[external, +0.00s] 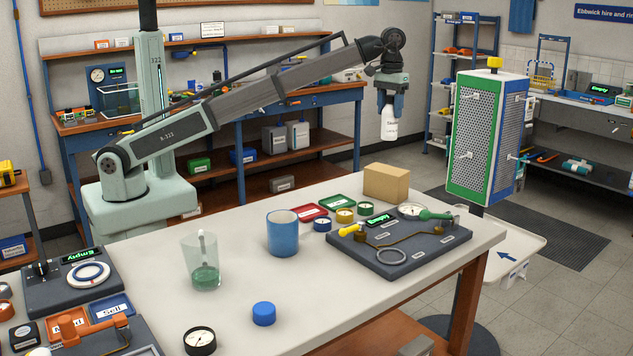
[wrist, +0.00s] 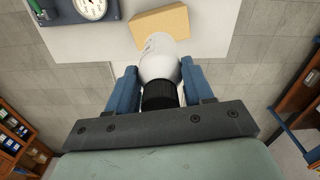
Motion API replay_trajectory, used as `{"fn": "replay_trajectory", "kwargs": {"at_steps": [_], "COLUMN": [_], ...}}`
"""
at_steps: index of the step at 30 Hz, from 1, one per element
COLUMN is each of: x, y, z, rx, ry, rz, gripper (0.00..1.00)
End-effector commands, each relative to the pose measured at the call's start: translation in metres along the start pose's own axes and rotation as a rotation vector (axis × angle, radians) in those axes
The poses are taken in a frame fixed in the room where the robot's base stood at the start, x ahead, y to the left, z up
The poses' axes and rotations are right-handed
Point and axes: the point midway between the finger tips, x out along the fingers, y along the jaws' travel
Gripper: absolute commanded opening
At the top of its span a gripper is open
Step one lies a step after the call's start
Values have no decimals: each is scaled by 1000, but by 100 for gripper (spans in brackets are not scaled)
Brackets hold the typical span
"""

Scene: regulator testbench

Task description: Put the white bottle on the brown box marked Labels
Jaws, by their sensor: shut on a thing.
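The white bottle (external: 389,127) hangs upright in my gripper (external: 392,100), which is shut on its upper part. In the wrist view the bottle (wrist: 160,62) with its black cap (wrist: 159,95) sits between the blue fingers of my gripper (wrist: 160,88). The brown box (external: 386,183) stands on the white table, below the bottle in the external view. The box also shows in the wrist view (wrist: 158,24), just beyond the bottle's far end and partly hidden by it. The bottle is in the air, apart from the box. No marking on the box is readable.
A blue mug (external: 282,233), a glass beaker (external: 205,275) and small red and green trays (external: 337,202) stand to the left. A green pegboard stand (external: 475,140) is at the right.

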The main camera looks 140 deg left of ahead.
Motion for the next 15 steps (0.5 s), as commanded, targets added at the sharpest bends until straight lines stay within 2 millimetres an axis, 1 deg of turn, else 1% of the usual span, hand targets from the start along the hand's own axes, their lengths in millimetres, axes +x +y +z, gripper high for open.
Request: {"fn": "replay_trajectory", "kwargs": {"at_steps": [9,15], "x": [47,62], "y": [-1,0], "z": [1,0], "rx": [0,0], "ry": [-1,0], "rz": [-1,0], "gripper": [16,16]}}
